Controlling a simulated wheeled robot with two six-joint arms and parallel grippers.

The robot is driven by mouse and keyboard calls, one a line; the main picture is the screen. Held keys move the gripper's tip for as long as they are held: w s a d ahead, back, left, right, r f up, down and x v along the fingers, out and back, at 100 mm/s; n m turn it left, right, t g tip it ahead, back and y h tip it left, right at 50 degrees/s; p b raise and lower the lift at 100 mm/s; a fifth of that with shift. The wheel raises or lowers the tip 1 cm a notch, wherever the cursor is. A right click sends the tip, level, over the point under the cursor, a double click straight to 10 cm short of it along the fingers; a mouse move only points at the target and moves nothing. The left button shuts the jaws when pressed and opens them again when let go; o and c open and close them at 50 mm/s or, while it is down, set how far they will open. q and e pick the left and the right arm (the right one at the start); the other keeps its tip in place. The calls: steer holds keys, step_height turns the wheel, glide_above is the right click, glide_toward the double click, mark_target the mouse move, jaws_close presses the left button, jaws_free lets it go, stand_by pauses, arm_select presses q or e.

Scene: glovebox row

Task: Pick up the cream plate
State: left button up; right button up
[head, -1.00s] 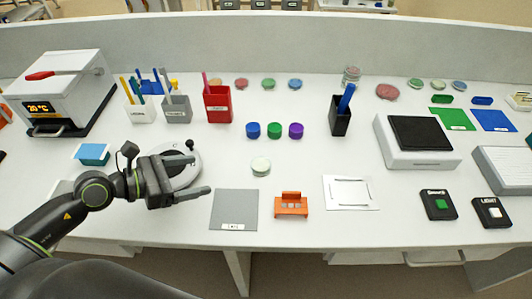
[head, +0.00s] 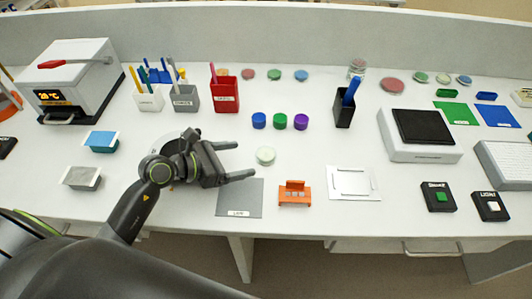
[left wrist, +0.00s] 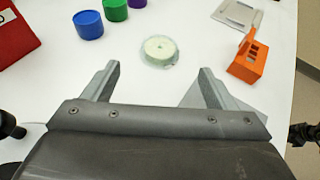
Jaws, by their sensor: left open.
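The cream plate (head: 265,156) is a small round dish with a pale cream top, lying flat on the white bench just behind the grey mat. It also shows in the left wrist view (left wrist: 160,49), upper middle, with a clear rim around it. My left gripper (head: 247,160) is open and empty, its two fingers pointing right towards the plate from just left of it. In the left wrist view the plate lies beyond the fingertips (left wrist: 158,70), roughly centred between them, and no contact shows. My right gripper is not in view.
Blue, green and purple caps (head: 280,121) stand behind the plate. The grey mat (head: 240,200) and an orange holder (head: 294,193) lie in front of it. A red pen box (head: 224,95) stands behind left. A white frame (head: 352,183) lies to the right.

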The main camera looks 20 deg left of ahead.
mark_target(261, 155)
arm_select(q)
steer(key=shift+x, duration=0.9)
steer(key=shift+w+d+f+p, duration=0.1)
steer(key=shift+w+d+p, duration=0.25)
steer(key=shift+w+p, duration=0.15)
steer(key=p+x, duration=0.1)
steer(key=x, duration=0.3)
steer(key=shift+f, duration=0.2)
steer(key=shift+s, duration=0.1)
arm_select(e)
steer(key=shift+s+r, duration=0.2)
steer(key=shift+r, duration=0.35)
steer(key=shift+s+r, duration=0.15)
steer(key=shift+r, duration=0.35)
arm_select(q)
steer(key=c, duration=1.1)
